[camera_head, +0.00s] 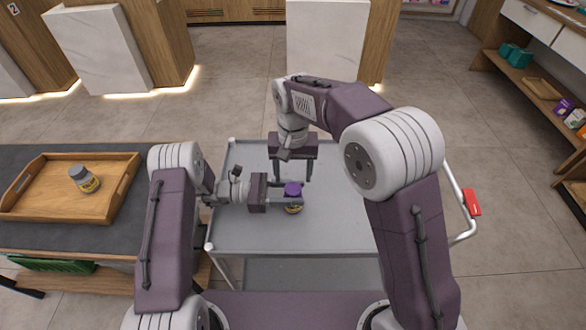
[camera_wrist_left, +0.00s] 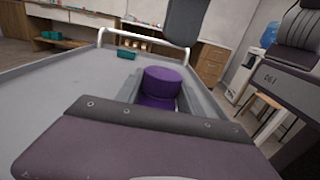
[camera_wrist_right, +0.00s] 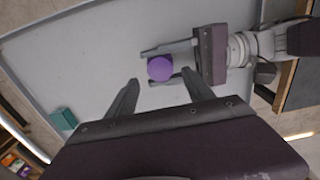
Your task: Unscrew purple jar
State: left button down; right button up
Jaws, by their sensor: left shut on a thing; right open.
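The purple jar (camera_head: 293,190) stands upright on the grey cart top (camera_head: 340,225), with a purple lid and a yellowish label low on its side. It also shows in the left wrist view (camera_wrist_left: 161,86) and, from above, in the right wrist view (camera_wrist_right: 160,68). My left gripper (camera_head: 290,199) comes in from the left and is shut on the jar, its fingers on both sides. My right gripper (camera_wrist_right: 165,90) is open and empty; in the head view its fingers (camera_head: 293,176) point down just behind the jar, apart from the lid.
A wooden tray (camera_head: 40,208) with a grey-lidded jar (camera_head: 84,179) sits on the dark counter at left. A teal box (camera_wrist_right: 63,118) is on the cart. The cart has a rail with a red piece (camera_head: 471,203) at right.

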aim_at(293, 188)
notch_tip(293, 188, down, 6)
jog(key=shift+r, duration=0.15)
pick_arm(q)
jog(key=shift+f, duration=0.1)
pick_arm(e)
grip_shut()
jog(key=n, duration=0.3)
jog(key=shift+o, duration=0.5)
grip_release()
